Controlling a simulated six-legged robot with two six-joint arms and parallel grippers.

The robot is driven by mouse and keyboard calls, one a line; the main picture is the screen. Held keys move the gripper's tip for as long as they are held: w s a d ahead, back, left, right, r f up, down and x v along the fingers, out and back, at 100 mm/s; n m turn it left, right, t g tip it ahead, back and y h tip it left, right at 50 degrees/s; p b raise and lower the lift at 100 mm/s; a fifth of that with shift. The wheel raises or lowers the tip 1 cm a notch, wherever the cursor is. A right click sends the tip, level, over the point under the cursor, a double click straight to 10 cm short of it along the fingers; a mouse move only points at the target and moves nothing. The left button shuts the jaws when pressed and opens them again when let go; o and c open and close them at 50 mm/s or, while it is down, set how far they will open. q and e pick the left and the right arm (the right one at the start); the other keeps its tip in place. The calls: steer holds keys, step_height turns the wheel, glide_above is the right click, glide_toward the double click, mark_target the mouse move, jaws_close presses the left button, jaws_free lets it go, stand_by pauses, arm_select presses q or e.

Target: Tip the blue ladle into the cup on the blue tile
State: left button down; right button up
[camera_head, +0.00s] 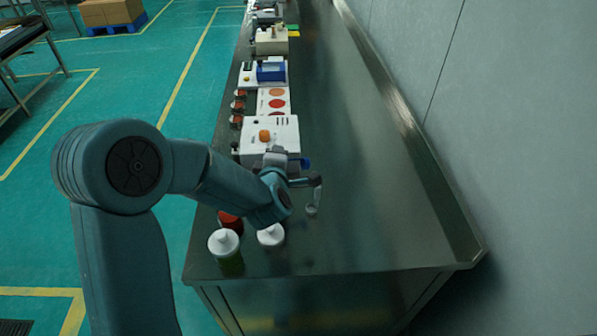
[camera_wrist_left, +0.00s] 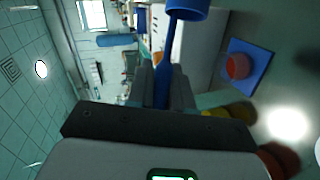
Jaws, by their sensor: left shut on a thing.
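My left gripper (camera_head: 304,182) is over the near part of the steel bench in the head view. In the left wrist view its fingers (camera_wrist_left: 163,88) are shut on the handle of the blue ladle (camera_wrist_left: 164,62). The ladle's bowl (camera_wrist_left: 187,9) is at the top edge of that view, partly cut off, and its contents cannot be seen. A reddish cup (camera_wrist_left: 237,67) stands on the blue tile (camera_wrist_left: 262,56), to the right of the ladle and apart from it. In the head view my arm hides most of this area. My right gripper is not in view.
White-capped bottles (camera_head: 223,241) (camera_head: 270,235) stand at the bench's near left. A white box with an orange knob (camera_head: 265,137) and other devices line the left side. The bench's right side (camera_head: 370,190) is clear up to its raised edge and the wall.

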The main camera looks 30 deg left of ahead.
arm_select(q)
steer(key=a+f+n+y+b, duration=0.1)
steer(key=a+f+b, duration=0.1)
steer(key=a+f+g+b, duration=0.1)
steer(key=a+b, duration=0.1)
steer(key=s+a+f+n+g+y+b, duration=0.1)
steer(key=a+f+b, duration=0.1)
steer(key=shift+a+f+n+y+b, duration=0.3)
steer(key=shift+a+f+b, duration=0.05)
steer(key=shift+a+b, duration=0.05)
steer(key=shift+s+a, duration=0.2)
steer(key=shift+a, duration=0.15)
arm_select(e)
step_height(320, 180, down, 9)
arm_select(q)
steer(key=shift+w+r+g+p, duration=0.1)
steer(key=shift+r+g+p, duration=0.2)
steer(key=shift+p, duration=0.35)
steer(key=w+d+r+m+g+y+p, duration=0.3)
steer(key=w+r+m+g+p, duration=0.2)
steer(key=p, duration=1.3)
steer(key=shift+w+r+m+g+y, duration=0.3)
steer(key=shift+r+m+g, duration=0.8)
steer(key=shift+r+m, duration=0.85)
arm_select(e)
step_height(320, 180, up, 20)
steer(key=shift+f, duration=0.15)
arm_select(q)
steer(key=shift+f, duration=0.15)
